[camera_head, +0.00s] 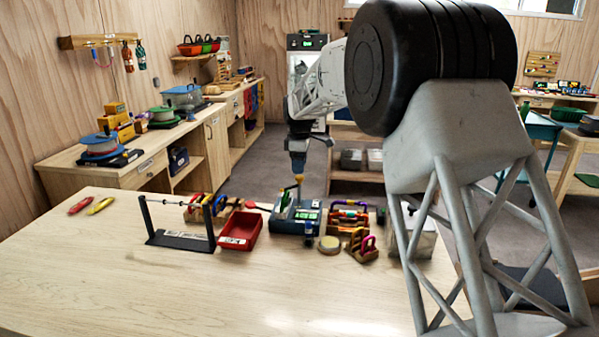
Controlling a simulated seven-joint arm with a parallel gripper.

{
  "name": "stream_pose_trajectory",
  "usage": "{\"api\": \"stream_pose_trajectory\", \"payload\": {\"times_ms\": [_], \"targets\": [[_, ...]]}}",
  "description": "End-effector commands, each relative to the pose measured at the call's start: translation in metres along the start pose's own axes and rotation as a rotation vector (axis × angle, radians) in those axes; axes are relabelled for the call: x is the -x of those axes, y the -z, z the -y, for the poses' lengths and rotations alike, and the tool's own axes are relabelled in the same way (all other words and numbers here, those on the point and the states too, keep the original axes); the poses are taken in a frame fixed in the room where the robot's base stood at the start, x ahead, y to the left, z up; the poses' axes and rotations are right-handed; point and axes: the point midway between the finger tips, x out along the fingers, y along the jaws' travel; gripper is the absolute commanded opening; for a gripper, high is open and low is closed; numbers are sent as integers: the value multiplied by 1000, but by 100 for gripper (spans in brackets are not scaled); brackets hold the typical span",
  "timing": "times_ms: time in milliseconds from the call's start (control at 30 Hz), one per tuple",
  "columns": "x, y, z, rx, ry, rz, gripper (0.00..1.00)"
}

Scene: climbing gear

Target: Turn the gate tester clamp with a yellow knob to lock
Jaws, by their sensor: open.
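The gate tester (284,223) is a dark blue-green device with pale label areas, standing on the far part of the wooden table. Its yellow knob (299,178) rises above its top at the end of an upright clamp part; the clamp's exact angle is too small to tell. My gripper (298,171) points down from my arm, directly over the yellow knob. The jaws are open, with the tips at or just above the knob. I cannot tell whether they touch it, and the finger gap is hard to see at this size.
Left of the tester are a red tray (240,231) and a black rack (180,241) with a rod. Right of it are colourful climbing gear (348,218), a tape roll (329,245) and a small orange-and-purple piece (362,246). The front table (200,300) is clear.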

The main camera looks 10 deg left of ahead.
Motion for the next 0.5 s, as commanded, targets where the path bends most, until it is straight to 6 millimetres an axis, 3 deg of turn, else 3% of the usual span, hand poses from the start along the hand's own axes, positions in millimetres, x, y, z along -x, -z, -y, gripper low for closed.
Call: {"api": "stream_pose_trajectory", "payload": {"times_ms": [200, 500], "targets": [[27, 0, 0, 0, -1, 0, 59], [40, 0, 0, 0, 1, 0, 59]]}}
